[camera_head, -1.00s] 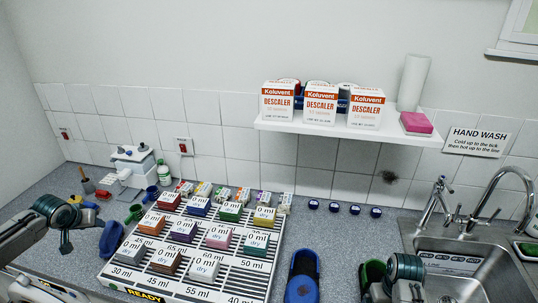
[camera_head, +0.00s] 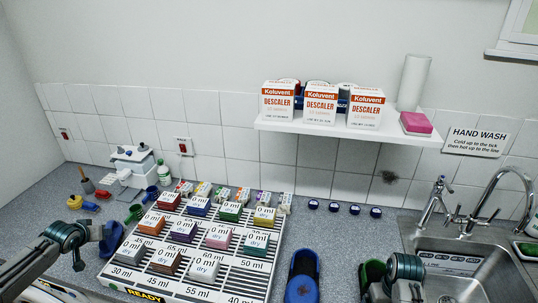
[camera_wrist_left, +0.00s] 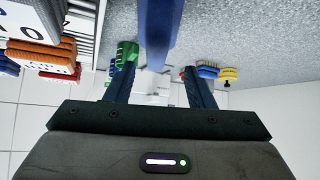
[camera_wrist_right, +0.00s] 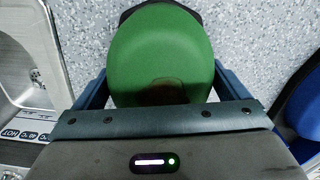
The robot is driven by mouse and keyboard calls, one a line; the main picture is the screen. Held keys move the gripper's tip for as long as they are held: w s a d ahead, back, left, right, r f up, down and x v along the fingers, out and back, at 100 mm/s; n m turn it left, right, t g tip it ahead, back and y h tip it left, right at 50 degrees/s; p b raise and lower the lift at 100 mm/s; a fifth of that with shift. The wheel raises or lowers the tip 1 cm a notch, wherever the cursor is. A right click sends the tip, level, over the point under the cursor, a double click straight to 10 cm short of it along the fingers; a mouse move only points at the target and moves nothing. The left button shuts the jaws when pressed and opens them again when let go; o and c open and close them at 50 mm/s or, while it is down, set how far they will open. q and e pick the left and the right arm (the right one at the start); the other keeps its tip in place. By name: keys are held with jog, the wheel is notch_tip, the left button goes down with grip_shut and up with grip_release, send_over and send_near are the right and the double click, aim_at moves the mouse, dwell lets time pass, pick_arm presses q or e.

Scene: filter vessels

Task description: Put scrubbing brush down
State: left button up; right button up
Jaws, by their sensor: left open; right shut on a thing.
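My left gripper (camera_head: 79,263) is open and empty at the counter's left, beside a blue vessel (camera_head: 111,238). In the left wrist view a long blue part (camera_wrist_left: 157,30) shows ahead between the open fingers. My right gripper (camera_head: 390,287) is shut on a green vessel (camera_head: 372,273) left of the sink. The right wrist view shows that green vessel (camera_wrist_right: 160,50) between the fingers, with a brown stain. A thin brown handle stands up from a dark grey base (camera_head: 88,186) at the back left. I cannot tell surely whether it is the scrubbing brush.
A slotted white tray (camera_head: 262,254) with several coloured blocks fills the middle. A larger blue vessel (camera_head: 302,278) stands between it and my right gripper. Small yellow and blue items (camera_head: 90,206) lie at the back left. The sink (camera_head: 440,255) is at right.

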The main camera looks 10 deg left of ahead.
aim_at(111, 236)
pick_arm(q)
jog(key=shift+d+x, duration=0.2)
jog(key=shift+x, duration=3.15)
jog(key=shift+w+r, duration=0.1)
jog(key=shift+w, duration=0.1)
grip_shut()
